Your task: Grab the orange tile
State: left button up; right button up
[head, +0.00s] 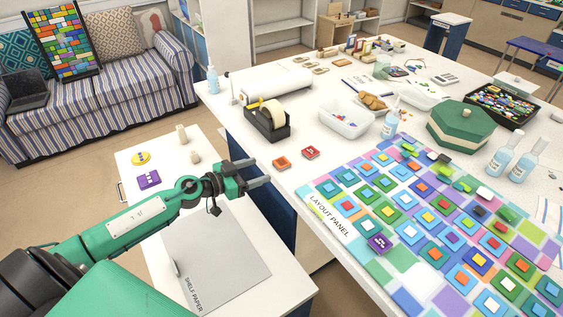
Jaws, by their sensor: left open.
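A small orange tile (281,163) lies flat on the white worktable (330,205) near its left edge. A red tile (310,152) with pale marks lies just to its right, apart from it. My left gripper (263,171) is open and empty, with its two fingers pointing right toward the orange tile. The fingertips end a little left of the tile and do not appear to touch it. How high the gripper is above the table is hard to tell. My right gripper is not in view.
A tape dispenser (267,124) stands behind the tiles. A layout panel (330,217) with several coloured tiles covers the table's front right. A clear tray (345,119) stands further back. A lower side table (232,211) with shelf paper (225,262) lies under my left arm.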

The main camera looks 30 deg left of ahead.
aim_at(279, 163)
pick_arm(q)
jog(key=shift+x, duration=4.25)
jog(key=shift+a+f, duration=0.15)
jog(key=c, duration=1.1)
